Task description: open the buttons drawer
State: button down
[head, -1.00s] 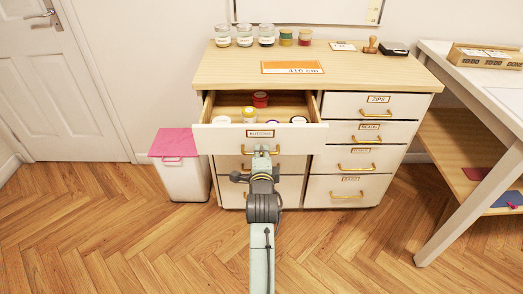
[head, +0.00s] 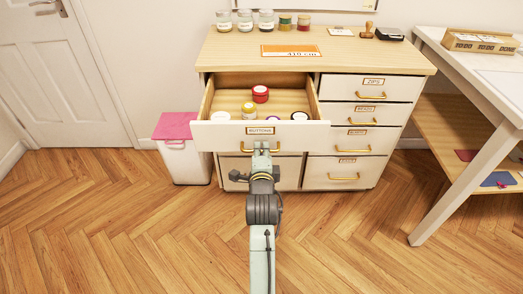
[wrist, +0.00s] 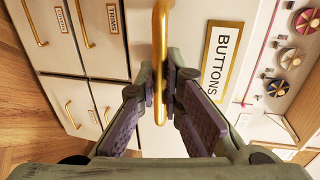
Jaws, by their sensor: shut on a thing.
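The buttons drawer (head: 220,137) is pulled out from the top left of the white cabinet, with a wooden inside and a label reading BUTTONS. Its label (wrist: 221,62) is large in the wrist view. My gripper (head: 262,150) is at the drawer's front, shut on its gold handle (wrist: 160,50), which passes between the fingers in the wrist view. In the drawer are a red spool-like tin (head: 260,94), a yellow one (head: 249,110) and several round things near the front, partly hidden by the drawer front.
Other shut drawers, such as the zips drawer (head: 370,88), are on the right. A white table (head: 465,75) is at the right. Jars and a tape sign (head: 290,51) sit on the cabinet top. Wooden floor in front is clear.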

jog(key=c, duration=1.7)
grip_release()
jog(key=shift+s, duration=0.1)
jog(key=v, duration=0.7)
jog(key=shift+s, duration=0.2)
